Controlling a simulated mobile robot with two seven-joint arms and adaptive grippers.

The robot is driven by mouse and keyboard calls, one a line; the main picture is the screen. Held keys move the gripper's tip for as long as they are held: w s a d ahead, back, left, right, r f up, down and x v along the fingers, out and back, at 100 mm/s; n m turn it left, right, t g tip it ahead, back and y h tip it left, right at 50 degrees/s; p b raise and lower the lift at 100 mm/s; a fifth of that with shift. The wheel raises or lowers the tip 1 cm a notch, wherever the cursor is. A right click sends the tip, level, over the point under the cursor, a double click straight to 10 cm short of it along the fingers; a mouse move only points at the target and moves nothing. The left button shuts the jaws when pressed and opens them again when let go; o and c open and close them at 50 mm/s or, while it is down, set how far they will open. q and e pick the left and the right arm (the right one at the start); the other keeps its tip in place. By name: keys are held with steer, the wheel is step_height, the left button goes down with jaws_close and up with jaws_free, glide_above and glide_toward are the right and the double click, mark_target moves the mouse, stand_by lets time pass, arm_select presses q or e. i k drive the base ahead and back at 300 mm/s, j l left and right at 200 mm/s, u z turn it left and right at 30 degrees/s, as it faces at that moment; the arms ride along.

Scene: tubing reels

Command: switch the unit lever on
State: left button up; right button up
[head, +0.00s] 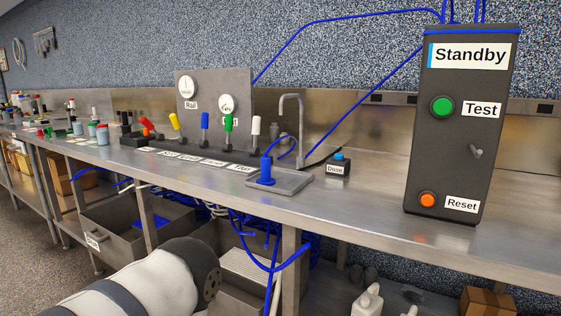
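The dark grey upright unit (457,185) stands on the steel bench at the right, with a "Standby" label at its top. A small metal lever (476,151) sticks out of its front at the right, between the "Test" and "Reset" rows. The lever is small, and I cannot tell for certain which way it is set. The green Test button (442,106) is above it to the left, and the orange Reset button (428,200) is below. A part of my arm shows at the bottom left, well away from the unit. Neither of my grippers is in view.
Several coloured levers, such as the blue one (205,128), stand before a gauge panel (215,91). A blue plug (266,172) sits on a tray (292,183), near a small Dose box (338,166). Blue tubes hang below. The bench between Dose box and unit is clear.

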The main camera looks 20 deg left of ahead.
mark_target(203, 143)
steer(key=u, duration=1.2)
steer(key=i+j+z, duration=0.25)
steer(key=i+j, duration=0.15)
steer(key=j, duration=0.25)
steer(key=i+j+z, duration=0.1)
steer(key=j, duration=0.2)
steer(key=i+j+z, duration=0.1)
steer(key=j, duration=0.3)
steer(key=i+j+z, duration=0.1)
steer(key=i+j, duration=0.15)
steer(key=i+j+z, duration=0.15)
steer(key=j, duration=0.35)
steer(key=i+j+z, duration=0.1)
steer(key=j, duration=0.25)
